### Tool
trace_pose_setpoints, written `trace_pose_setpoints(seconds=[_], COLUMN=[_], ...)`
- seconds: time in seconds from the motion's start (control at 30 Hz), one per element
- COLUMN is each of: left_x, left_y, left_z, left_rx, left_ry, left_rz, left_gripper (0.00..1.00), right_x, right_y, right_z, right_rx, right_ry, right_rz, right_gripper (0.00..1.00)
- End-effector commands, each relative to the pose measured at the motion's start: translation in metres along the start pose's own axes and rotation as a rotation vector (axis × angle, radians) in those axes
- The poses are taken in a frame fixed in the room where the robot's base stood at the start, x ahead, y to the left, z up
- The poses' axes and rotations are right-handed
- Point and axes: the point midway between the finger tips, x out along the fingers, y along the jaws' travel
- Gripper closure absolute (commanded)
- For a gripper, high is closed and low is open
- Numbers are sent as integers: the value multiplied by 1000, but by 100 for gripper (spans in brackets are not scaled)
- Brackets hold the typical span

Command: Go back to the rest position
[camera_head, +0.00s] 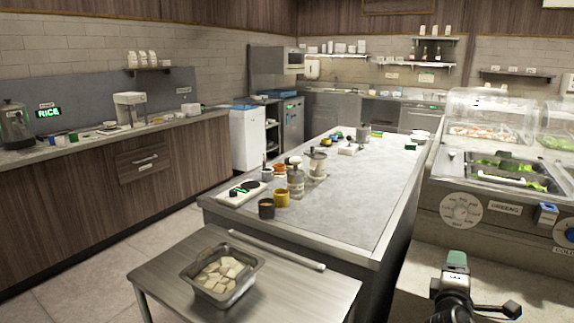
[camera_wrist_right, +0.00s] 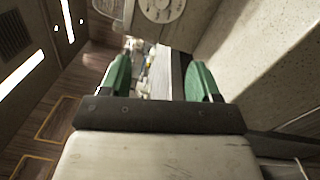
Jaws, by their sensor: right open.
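My right gripper (camera_head: 456,262) shows at the bottom right of the head view, beside the front right of the island table (camera_head: 350,205) and in front of the salad counter. In the right wrist view its two green fingers (camera_wrist_right: 160,80) stand apart with nothing between them. The gripper is open and empty. My left gripper is not in the head view.
A steel side table (camera_head: 305,290) with a metal pan (camera_head: 215,295) of pale pieces stands at the front. The island holds jars, a yellow cup (camera_head: 282,197) and a white board (camera_head: 240,194). The salad counter (camera_head: 460,210) is close on the right. Floor at left is clear.

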Motion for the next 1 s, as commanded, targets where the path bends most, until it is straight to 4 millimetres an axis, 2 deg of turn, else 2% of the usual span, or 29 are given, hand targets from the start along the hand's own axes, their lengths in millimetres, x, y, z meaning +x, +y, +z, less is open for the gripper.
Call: trace_pose_setpoints(seconds=[0.37, 0.57, 0.67, 0.77, 0.83, 0.9, 0.97, 1.0], left_x=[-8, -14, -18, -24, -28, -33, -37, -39], left_y=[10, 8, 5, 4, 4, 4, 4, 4], left_z=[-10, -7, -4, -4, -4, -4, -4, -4], left_rx=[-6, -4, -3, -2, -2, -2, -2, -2], left_ry=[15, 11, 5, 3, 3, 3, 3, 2], left_rz=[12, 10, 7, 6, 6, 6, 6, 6], left_gripper=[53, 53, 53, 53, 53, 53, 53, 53], right_x=[-7, -22, -37, -63, -91, -124, -155, -177], right_y=[-69, -130, -172, -225, -269, -313, -348, -369], right_z=[-23, -38, -46, -53, -56, -57, -55, -53], right_rx=[59, 121, 166, 227, 282, 343, 394, 429], right_ry=[78, 129, 153, 173, 178, 171, 154, 140], right_rz=[-147, -283, -378, -504, -613, -727, -820, -880], right_gripper=[38, 38, 38, 38, 38, 38, 38, 38])
